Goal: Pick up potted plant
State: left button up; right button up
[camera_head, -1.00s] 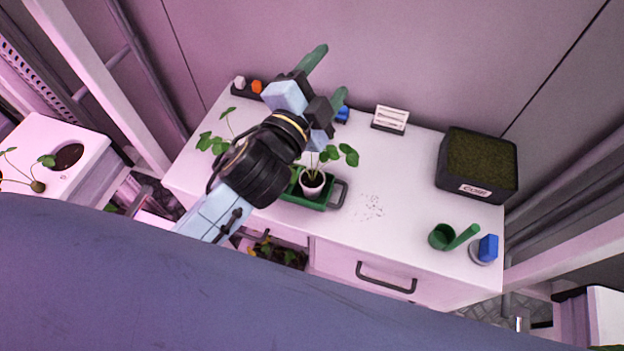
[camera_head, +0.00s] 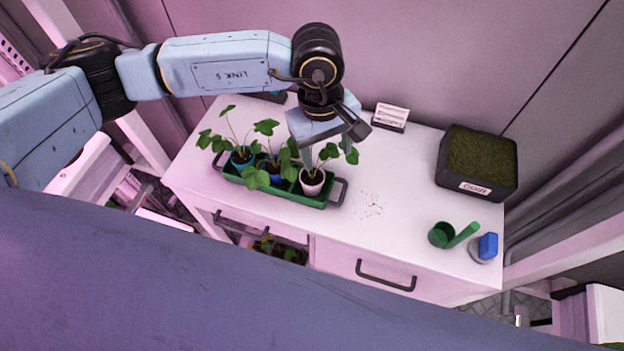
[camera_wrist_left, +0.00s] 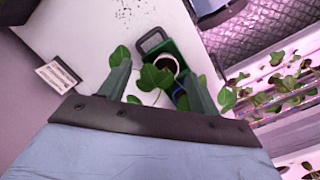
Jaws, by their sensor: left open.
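A green tray (camera_head: 280,191) with dark handles stands on the white bench and holds potted plants in a row. A plant in a white pot (camera_head: 312,183) is at its right end, one in a blue pot (camera_head: 274,176) in the middle, and one in a teal pot (camera_head: 242,160) at the left. My left gripper (camera_head: 307,158) points down above the tray, close to the white pot's plant. In the left wrist view its two green fingers (camera_wrist_left: 160,86) are apart, with leaves and the white pot (camera_wrist_left: 164,68) between and beyond them. My right gripper is not in view.
A dark box of soil (camera_head: 478,160) stands at the right back, with a green scoop (camera_head: 453,235) and a blue-topped object (camera_head: 487,247) in front. A label stand (camera_head: 390,117) is at the back. The bench's (camera_head: 400,210) right middle is mostly clear.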

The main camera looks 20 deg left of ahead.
pick_arm(q)
jog(key=w+a+y, duration=0.1)
jog(key=a+y, duration=0.1)
jog(key=a, duration=0.1)
jog(key=p, duration=0.1)
send_over(312, 175)
jog(key=f, duration=0.7)
jog(key=shift+d+f, duration=0.15)
jog(key=shift+d, duration=0.05)
jog(key=f+p, duration=0.1)
jog(key=f, duration=0.1)
jog(key=f+p, duration=0.1)
jog(key=f, duration=0.1)
jog(key=shift+a+f, duration=0.2)
jog(key=shift+f, duration=0.7)
jog(key=shift+c, duration=0.4)
jog(key=c, duration=0.7)
